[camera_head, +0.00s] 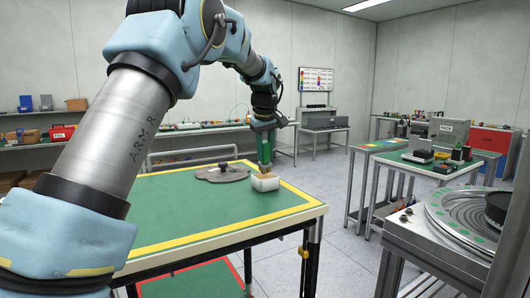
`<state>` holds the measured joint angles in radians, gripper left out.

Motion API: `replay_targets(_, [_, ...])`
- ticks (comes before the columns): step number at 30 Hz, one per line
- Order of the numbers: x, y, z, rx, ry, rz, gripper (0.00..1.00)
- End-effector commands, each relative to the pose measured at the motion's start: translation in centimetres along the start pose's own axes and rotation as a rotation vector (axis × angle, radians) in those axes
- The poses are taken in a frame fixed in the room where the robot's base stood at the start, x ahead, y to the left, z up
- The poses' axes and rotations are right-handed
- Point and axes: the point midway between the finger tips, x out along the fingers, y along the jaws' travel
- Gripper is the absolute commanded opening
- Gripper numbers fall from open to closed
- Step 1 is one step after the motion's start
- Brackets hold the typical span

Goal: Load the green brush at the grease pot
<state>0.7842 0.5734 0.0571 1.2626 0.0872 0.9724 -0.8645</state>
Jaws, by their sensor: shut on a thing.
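My gripper (266,126), dark and small at the end of my blue arm, is shut on the green brush (264,146). The brush points down, close to upright. Its lower end is at the mouth of a small white pot (265,185), which looks like the grease pot, with tan stuff showing at its top. I cannot tell how deep the brush tip goes or whether it carries grease. The pot stands on the green table top (185,205), near its right side.
A flat grey metal part (222,174) with a raised knob lies left of the pot. A yellow border (230,232) runs along the table edge. A second table (430,165) with small items and a round turntable (470,215) stand right. Bare green surface lies left and in front.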

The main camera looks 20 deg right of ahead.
Motion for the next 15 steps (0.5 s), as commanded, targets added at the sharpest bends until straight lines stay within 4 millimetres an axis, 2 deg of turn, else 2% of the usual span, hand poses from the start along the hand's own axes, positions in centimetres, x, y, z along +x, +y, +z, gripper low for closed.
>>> replay_targets(15, [0.57, -0.10, 0.19, 0.000, 0.000, 0.000, 0.00])
